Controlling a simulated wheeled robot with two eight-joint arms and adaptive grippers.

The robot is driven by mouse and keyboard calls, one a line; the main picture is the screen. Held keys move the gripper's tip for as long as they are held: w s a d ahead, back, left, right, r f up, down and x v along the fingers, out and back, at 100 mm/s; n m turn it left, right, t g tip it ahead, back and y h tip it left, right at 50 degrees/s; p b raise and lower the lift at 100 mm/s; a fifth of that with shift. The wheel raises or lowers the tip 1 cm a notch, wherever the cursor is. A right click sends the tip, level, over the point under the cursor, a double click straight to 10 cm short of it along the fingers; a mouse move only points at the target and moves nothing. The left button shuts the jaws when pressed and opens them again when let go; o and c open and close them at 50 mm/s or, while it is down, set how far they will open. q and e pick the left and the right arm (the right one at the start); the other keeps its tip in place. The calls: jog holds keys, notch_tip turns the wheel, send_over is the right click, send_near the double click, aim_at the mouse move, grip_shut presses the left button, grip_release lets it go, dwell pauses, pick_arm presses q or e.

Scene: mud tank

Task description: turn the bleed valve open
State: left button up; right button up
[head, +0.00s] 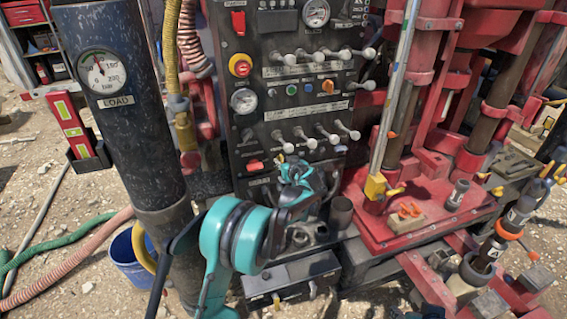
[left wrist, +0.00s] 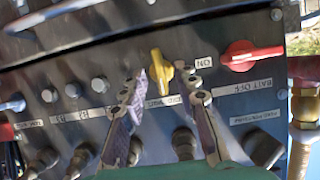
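A small yellow lever handle (left wrist: 161,72) stands on the dark control panel in the left wrist view. I take it for the bleed valve, but its label is partly hidden and I cannot read it. In the head view a bit of yellow (head: 281,157) shows low on the panel by my left gripper (head: 290,168). In the left wrist view my left gripper (left wrist: 166,84) is open, with one finger on each side of the yellow handle. Nothing is gripped; contact cannot be told. My right gripper is not in view.
A red battery switch (left wrist: 252,55) sits beside the yellow handle; it shows in the head view (head: 255,166) too. Several silver levers (head: 315,138) stick out above. A black column with a load gauge (head: 102,72) stands at left, and red rig parts (head: 420,215) fill the right.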

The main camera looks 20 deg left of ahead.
pick_arm(q)
jog(key=shift+w+a, duration=0.15)
jog(key=shift+w, duration=0.05)
grip_shut()
